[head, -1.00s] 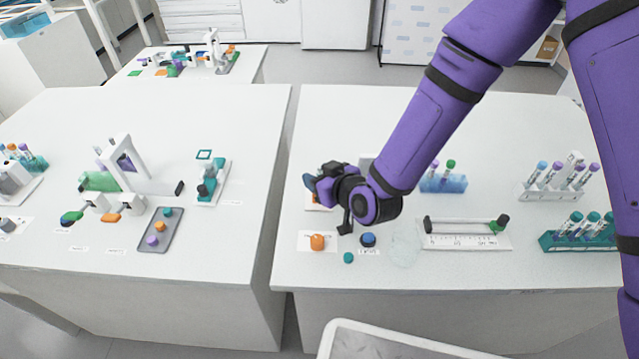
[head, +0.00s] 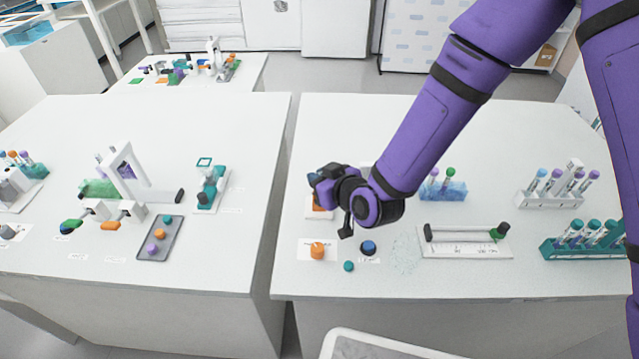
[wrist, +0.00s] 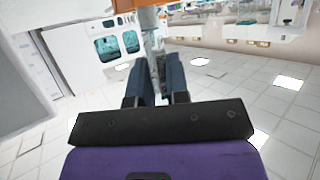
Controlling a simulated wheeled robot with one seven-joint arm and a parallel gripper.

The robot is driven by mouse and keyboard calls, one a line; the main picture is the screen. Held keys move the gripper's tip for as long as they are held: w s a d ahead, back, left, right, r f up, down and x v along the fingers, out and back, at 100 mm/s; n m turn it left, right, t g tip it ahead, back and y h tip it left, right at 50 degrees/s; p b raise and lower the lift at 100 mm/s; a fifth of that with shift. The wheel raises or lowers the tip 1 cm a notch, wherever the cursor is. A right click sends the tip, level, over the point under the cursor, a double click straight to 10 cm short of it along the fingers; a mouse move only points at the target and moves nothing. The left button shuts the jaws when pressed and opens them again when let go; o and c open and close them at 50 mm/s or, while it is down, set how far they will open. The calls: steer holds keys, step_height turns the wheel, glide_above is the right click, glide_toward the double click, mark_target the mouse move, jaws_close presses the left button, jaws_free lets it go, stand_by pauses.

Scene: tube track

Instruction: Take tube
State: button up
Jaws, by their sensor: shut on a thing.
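My gripper (head: 316,183) is above the left part of the right-hand table (head: 330,125), its fingers pointing left. In the wrist view, the two dark blue fingers (wrist: 156,78) are shut on a clear tube (wrist: 154,45), which stands up between them. An orange part (wrist: 122,6) shows at the top of that view, by the tube's upper end. In the head view the held tube is mostly hidden by my gripper. Other capped tubes stand in a blue rack (head: 455,192), a white rack (head: 535,200) and a teal rack (head: 560,252).
A white track (head: 465,247) with dark and green ends lies at the front. An orange knob (head: 317,250), a dark blue knob (head: 368,247) and a teal cap (head: 348,266) are below my gripper. A gap separates the left table (head: 235,130). The right table's back is clear.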

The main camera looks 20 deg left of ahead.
steer(key=shift+r, duration=4.1)
